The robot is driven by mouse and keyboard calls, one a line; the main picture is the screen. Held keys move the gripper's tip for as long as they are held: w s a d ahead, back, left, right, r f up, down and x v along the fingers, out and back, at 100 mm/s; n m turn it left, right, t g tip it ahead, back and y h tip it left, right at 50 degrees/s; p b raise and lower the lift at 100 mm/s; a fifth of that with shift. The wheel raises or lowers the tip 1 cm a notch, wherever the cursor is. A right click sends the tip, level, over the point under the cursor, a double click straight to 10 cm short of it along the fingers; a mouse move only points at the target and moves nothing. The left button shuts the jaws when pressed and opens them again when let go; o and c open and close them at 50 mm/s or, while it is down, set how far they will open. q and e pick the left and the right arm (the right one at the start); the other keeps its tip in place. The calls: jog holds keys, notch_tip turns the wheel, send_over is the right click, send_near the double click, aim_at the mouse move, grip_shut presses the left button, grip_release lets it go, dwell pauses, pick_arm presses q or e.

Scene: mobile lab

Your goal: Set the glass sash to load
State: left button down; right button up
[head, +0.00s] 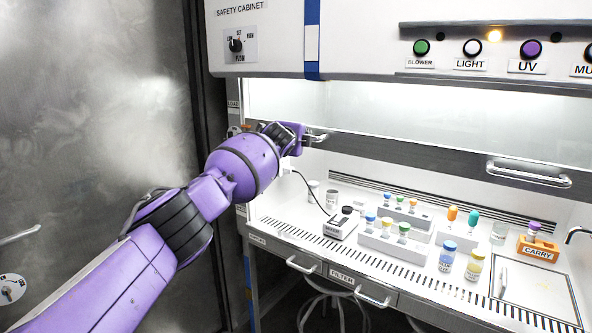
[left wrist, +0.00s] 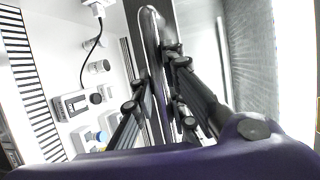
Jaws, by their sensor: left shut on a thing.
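The glass sash (head: 420,112) of the safety cabinet is partly raised, with its grey bottom rail (head: 410,153) above the work surface. A metal bar handle (head: 319,137) sits at the rail's left end and a second handle (head: 528,173) at its right. My left gripper (head: 302,138) is at the left handle. In the left wrist view its fingers (left wrist: 157,78) are shut around the handle bar (left wrist: 150,28), with the rail running beside it. A small side label (head: 233,103) on the cabinet's left frame is too small to read surely. My right gripper is not in view.
Under the sash, the work surface holds a small device (head: 342,224), vial racks (head: 395,243), loose bottles (head: 447,257) and an orange CARRY rack (head: 538,250). Drawers with handles (head: 373,297) and a stool (head: 335,300) are below. A control panel (head: 490,48) is above.

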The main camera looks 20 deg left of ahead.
pick_arm(q)
send_near(298, 114)
jog(key=shift+w+d+f, duration=0.15)
jog(key=shift+w+d, duration=0.6)
jog(key=shift+w, duration=0.3)
jog(key=c, duration=1.7)
grip_release()
jog(key=shift+f, duration=0.15)
jog(key=shift+c, duration=0.2)
jog(key=s+r, duration=0.2)
jog(key=s, duration=0.9)
jog(key=shift+s+d+r, duration=0.15)
jog(key=shift+s+d, duration=0.2)
jog(key=shift+s, duration=0.05)
